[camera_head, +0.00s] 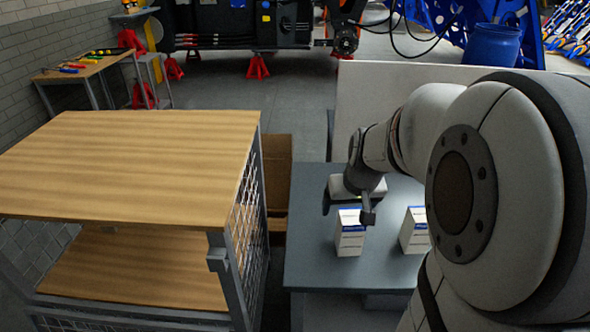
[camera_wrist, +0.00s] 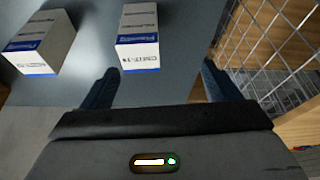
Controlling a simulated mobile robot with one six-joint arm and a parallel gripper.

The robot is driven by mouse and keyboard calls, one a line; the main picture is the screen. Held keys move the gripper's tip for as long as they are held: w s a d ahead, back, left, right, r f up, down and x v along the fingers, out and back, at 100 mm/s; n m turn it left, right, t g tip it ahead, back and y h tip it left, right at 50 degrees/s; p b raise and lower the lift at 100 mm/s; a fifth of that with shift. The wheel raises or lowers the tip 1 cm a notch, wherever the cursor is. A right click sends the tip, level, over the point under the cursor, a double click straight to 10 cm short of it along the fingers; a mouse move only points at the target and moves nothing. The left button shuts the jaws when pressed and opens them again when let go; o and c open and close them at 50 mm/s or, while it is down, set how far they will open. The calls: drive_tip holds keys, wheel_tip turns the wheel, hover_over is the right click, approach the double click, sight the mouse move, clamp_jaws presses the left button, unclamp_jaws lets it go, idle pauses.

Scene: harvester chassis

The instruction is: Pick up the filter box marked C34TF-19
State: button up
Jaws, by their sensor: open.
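Two white filter boxes with blue bands stand on the grey table. In the head view, one box (camera_head: 350,236) is just below my gripper (camera_head: 368,213) and the other box (camera_head: 414,233) is to its right. In the wrist view, the first box (camera_wrist: 138,38) lies ahead of my open gripper (camera_wrist: 158,76), roughly between the lines of its fingers. The other box (camera_wrist: 40,42) is to the left, outside the fingers. Nothing is held.
The grey table (camera_head: 315,262) is bare at its left side. A white panel rises behind the table.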

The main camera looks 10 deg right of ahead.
sight(353, 216)
drive_tip(key=w+d+f, duration=0.1)
drive_tip(key=w+d+f+b, duration=0.1)
drive_tip(key=f, duration=0.1)
drive_tip(key=w+d+f, duration=0.1)
drive_tip(key=d+f, duration=0.1)
drive_tip(key=shift+w+d, duration=0.1)
drive_tip(key=b+x, duration=0.1)
drive_tip(key=x, duration=0.6)
drive_tip(key=shift+t, duration=0.3)
drive_tip(key=shift+c, duration=0.6)
drive_tip(key=shift+r, duration=0.1)
drive_tip(key=c, duration=1.3)
